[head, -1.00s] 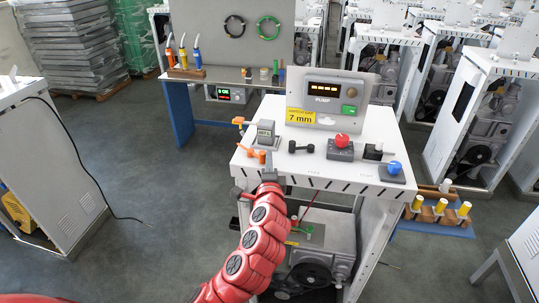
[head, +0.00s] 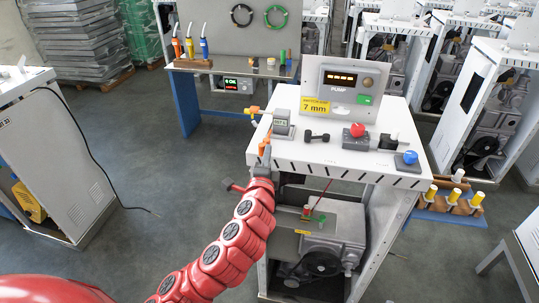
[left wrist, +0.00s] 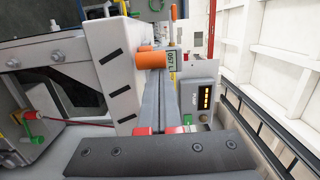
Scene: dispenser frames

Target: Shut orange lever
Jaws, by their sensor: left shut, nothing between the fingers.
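An orange lever (head: 265,144) sits at the left front corner of the white pump table (head: 345,158), beside a small grey gauge box (head: 282,123). My left gripper (head: 266,155) is just in front of that corner, partly covering the lever. In the left wrist view, the orange handle end (left wrist: 152,60) shows close beside the tips of my shut, empty left fingers (left wrist: 168,88). I cannot tell whether they touch it. My right gripper is not in view.
A grey pump panel (head: 345,85) stands at the table's back. A black handle (head: 317,136), a red knob (head: 356,130) and a blue knob (head: 409,157) lie to the right. A smaller orange fitting (head: 254,112) sticks out at the table's left edge.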

